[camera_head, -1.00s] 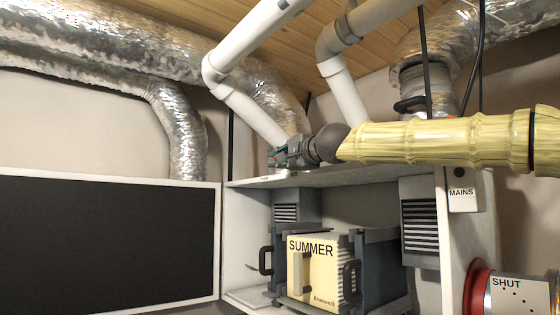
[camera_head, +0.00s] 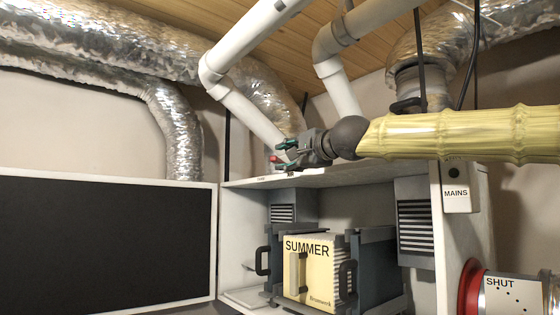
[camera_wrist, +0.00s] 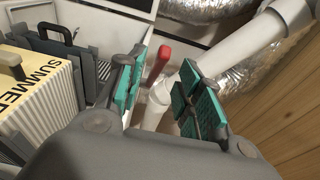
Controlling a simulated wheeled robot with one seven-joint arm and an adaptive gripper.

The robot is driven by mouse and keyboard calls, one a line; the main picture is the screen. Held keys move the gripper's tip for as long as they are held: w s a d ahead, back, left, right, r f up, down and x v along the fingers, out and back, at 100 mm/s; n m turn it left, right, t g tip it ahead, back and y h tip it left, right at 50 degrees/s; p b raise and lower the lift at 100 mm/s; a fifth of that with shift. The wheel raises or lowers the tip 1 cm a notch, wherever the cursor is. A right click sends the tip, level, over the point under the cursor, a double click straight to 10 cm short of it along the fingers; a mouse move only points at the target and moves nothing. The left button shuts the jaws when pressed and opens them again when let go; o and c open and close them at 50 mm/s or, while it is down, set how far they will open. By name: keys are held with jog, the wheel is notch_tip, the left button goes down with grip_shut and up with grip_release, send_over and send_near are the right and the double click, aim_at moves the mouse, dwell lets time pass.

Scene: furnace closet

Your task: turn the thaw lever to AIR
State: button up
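The lever with a red handle (camera_wrist: 158,64) stands beside the white pipe in the wrist view. Its red end (camera_head: 274,159) shows small at the fingertips in the head view, above the cabinet top. My gripper (camera_wrist: 160,88) has its two green-padded fingers spread apart, with the red handle showing in the gap between them. I see no contact; whether the handle is between the pads or beyond them I cannot tell. In the head view my gripper (camera_head: 283,153) is at the foot of the white pipe. No AIR mark is readable.
A white pipe (camera_head: 253,113) slants down just behind the gripper. The cabinet (camera_head: 345,179) below holds a cream filter box marked SUMMER (camera_head: 307,273). A MAINS plate (camera_head: 456,191) and a red-rimmed cylinder marked SHUT (camera_head: 512,291) are at right. A dark panel (camera_head: 105,246) is at left.

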jog(key=v, duration=0.6)
jog(key=shift+o, duration=0.4)
jog(key=shift+s+f, duration=0.1)
